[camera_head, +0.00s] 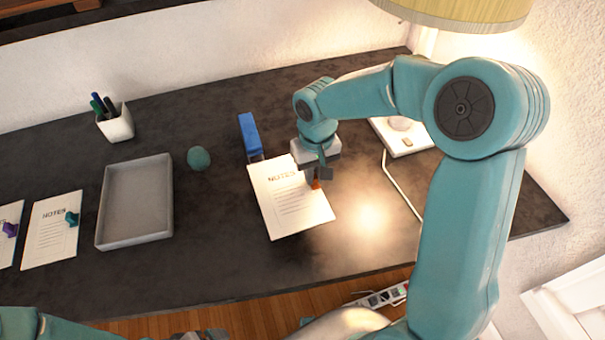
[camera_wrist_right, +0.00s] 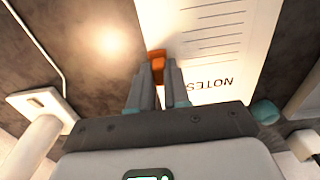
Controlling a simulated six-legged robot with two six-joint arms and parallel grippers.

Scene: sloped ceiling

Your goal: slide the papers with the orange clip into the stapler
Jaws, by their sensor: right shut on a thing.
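The papers (camera_head: 283,209) are white sheets headed NOTES, near the middle of the dark desk. The orange clip (camera_head: 316,185) is on their right edge. My right gripper (camera_head: 317,178) is shut on the orange clip; the right wrist view shows the clip (camera_wrist_right: 156,59) between its fingertips (camera_wrist_right: 158,74) and the papers (camera_wrist_right: 212,35) beside it. The blue stapler (camera_head: 249,134) stands just behind the papers' far left corner. That corner is close to the stapler's near end; I cannot tell whether it is inside.
A grey tray (camera_head: 103,225) lies to the left, with teal-clipped papers (camera_head: 45,238) and purple-clipped papers (camera_head: 8,252) beyond it. A green ball (camera_head: 198,158) and a white pen cup (camera_head: 119,126) are behind. The lamp base (camera_head: 413,143) stands right, its cord on the desk.

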